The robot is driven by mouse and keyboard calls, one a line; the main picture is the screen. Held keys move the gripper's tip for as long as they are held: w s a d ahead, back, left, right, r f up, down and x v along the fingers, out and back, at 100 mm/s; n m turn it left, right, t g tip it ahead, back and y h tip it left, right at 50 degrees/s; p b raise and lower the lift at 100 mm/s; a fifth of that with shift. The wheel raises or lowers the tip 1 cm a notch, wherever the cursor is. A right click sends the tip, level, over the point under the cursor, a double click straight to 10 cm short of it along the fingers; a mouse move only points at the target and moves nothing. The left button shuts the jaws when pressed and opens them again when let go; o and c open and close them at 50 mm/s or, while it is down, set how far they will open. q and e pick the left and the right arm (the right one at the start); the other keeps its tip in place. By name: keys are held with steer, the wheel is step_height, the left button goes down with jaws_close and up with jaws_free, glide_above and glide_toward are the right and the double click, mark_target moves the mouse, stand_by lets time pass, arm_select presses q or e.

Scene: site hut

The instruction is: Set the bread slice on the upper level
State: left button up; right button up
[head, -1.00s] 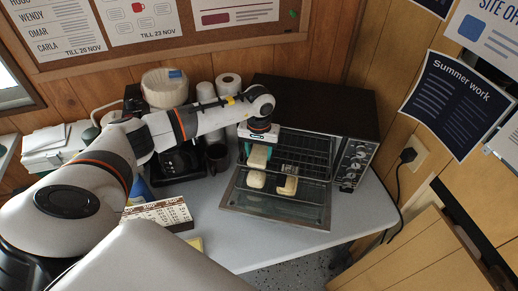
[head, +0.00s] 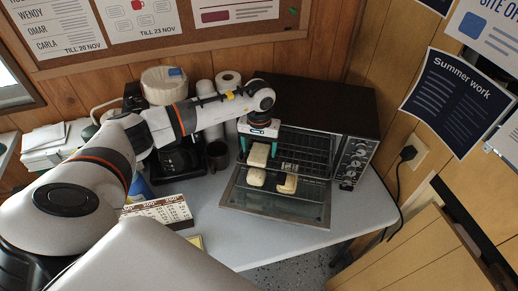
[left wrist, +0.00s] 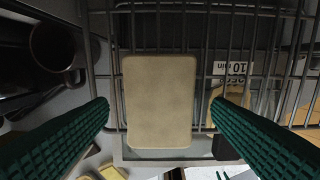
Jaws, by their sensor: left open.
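The bread slice (head: 258,154) is pale and flat, at the front of the toaster oven's upper wire rack (head: 304,148). In the left wrist view the slice (left wrist: 160,100) lies over the rack wires, and its near end reaches past the front bar. My left gripper (head: 257,157) is open, with one green finger on each side of the slice and a visible gap to both. Two more pale bread pieces, one whole-looking (head: 256,177) and one with a notched outline (head: 288,184), sit lower down, near the open glass door. My right gripper is not in view.
The toaster oven (head: 318,104) has its door (head: 272,204) folded down toward the table front. A dark mug (head: 217,155) and a coffee maker (head: 180,161) stand to its left.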

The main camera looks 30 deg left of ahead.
mark_target(259, 153)
arm_select(q)
step_height(259, 153, up, 11)
steer(key=b, duration=0.2)
stand_by(0.6)
